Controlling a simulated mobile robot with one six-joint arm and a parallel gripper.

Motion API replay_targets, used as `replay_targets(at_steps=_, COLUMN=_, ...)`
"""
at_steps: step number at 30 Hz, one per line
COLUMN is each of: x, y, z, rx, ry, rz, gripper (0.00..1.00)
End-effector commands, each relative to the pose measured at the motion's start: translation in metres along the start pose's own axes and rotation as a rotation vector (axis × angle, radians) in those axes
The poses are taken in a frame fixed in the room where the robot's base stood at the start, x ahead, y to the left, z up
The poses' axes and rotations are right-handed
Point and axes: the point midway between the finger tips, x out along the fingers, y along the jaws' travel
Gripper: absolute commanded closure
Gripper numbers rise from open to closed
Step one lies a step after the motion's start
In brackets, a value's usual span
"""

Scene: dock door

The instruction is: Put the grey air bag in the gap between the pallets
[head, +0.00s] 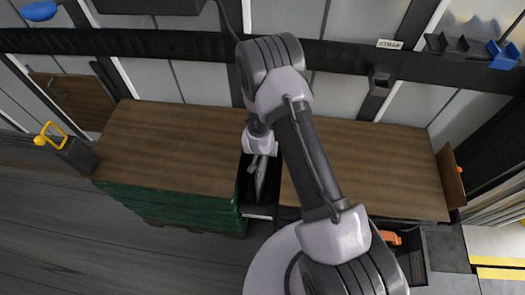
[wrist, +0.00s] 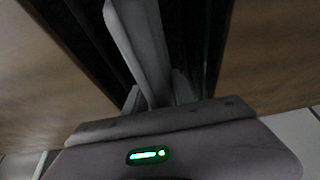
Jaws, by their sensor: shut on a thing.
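The grey air bag (head: 261,180) hangs from my gripper (head: 262,157) in the dark gap (head: 247,190) between the two pallets. In the wrist view the air bag (wrist: 143,45) stretches away from my shut fingers (wrist: 157,97) into the gap, with dark walls on both sides. The left pallet load (head: 165,150) has a brown wooden top and green sides. The right pallet load (head: 370,165) has a similar brown top. My arm covers part of the right load and some of the gap. Whether the bag touches either load cannot be told.
A dark wall rail (head: 180,42) runs behind the loads, with a small bracket (head: 380,82) on it. A yellow-handled dark holder (head: 68,148) stands at the left. An orange item (head: 391,238) lies by a dark bin at the lower right. Grey floor is open at the lower left.

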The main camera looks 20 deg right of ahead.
Motion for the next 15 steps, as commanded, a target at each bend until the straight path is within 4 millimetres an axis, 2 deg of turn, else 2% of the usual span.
replay_targets(at_steps=15, x=0.0045, y=-0.0002, z=0.0015, rx=0.0, ry=0.001, rz=0.0, gripper=1.0)
